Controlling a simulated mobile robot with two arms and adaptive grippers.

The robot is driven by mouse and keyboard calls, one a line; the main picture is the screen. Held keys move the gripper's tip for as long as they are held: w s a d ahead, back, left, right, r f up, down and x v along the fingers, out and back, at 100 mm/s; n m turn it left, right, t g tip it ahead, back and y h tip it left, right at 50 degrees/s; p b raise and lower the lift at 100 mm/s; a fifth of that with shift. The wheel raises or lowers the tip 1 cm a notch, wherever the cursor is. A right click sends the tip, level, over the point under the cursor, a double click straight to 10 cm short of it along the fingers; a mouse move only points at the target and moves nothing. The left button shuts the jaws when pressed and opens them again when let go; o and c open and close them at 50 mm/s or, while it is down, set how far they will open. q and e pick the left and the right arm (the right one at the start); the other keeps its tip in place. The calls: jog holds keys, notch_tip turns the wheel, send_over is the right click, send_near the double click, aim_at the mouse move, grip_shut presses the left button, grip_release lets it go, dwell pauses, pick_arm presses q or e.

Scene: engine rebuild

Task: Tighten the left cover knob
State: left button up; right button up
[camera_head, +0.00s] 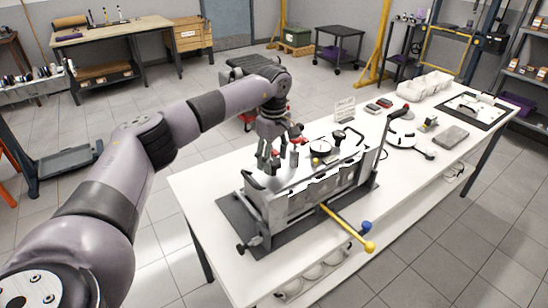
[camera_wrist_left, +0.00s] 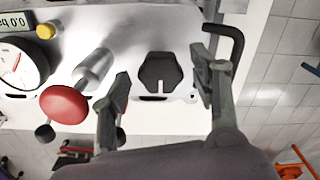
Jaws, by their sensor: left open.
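A dark, lobed knob (camera_wrist_left: 158,70) with a pale slot mark sits on the white top of the engine cover in the left wrist view. My left gripper (camera_head: 268,164) is over the left end of the engine assembly (camera_head: 290,207). It is open, with one finger on each side of the knob in the wrist view; I cannot tell whether either finger touches it. In the head view the knob is hidden or too small to make out around the gripper. My right gripper is in neither view.
Close beside the gripper are a red ball knob (camera_wrist_left: 65,104), a metal cylinder (camera_wrist_left: 94,66), a round gauge (camera_wrist_left: 18,68) and a black hooked handle (camera_wrist_left: 232,42). A yellow lever (camera_head: 346,228) sticks out in front. Trays and tools lie along the white table (camera_head: 205,190).

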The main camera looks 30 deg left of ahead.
aim_at(274, 161)
pick_arm(q)
notch_tip(274, 161, up, 12)
dwell(0.6)
